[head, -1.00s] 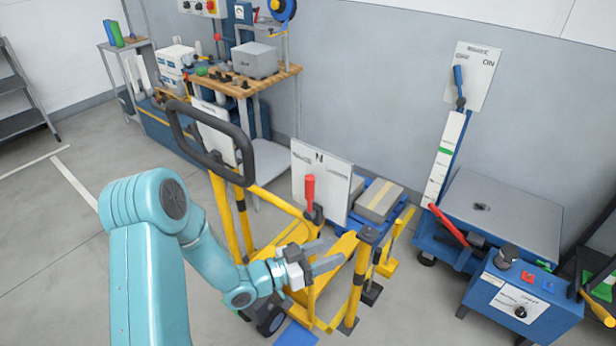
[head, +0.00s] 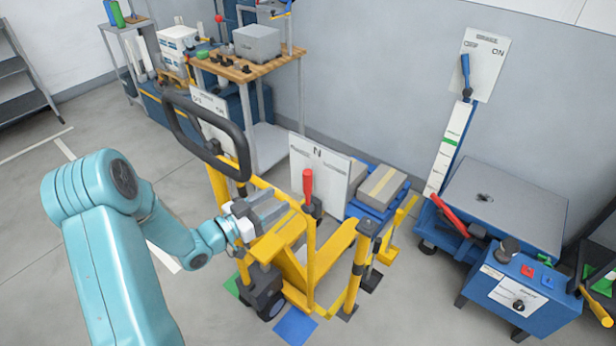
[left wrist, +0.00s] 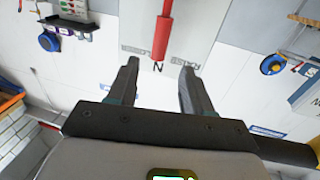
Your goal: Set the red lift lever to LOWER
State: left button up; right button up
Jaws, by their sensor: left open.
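The red lift lever (head: 308,186) stands nearly upright in front of a white plate (head: 330,172) marked N, on the yellow pallet truck (head: 292,262). My left gripper (head: 280,207) is open and empty, to the left of the lever and apart from it. In the left wrist view the red lever (left wrist: 161,38) shows beyond the open fingertips (left wrist: 160,80), roughly in line with the gap between them. The plate (left wrist: 185,50) there reads N and RAISE; a LOWER mark cannot be made out. My right gripper is not in view.
The truck's dark loop handle (head: 185,150) rises behind my left forearm. A yellow post (head: 358,275) stands right of the lever. A blue lift table (head: 505,210) with another red lever (head: 449,214) and a control box (head: 520,290) are at right. Floor at lower left is open.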

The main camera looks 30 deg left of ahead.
aim_at(304, 184)
pick_arm(q)
jog(key=p+x, duration=0.2)
jog(key=x, duration=0.9)
jog(key=shift+w+f, duration=0.1)
jog(key=shift+c, duration=0.3)
grip_shut()
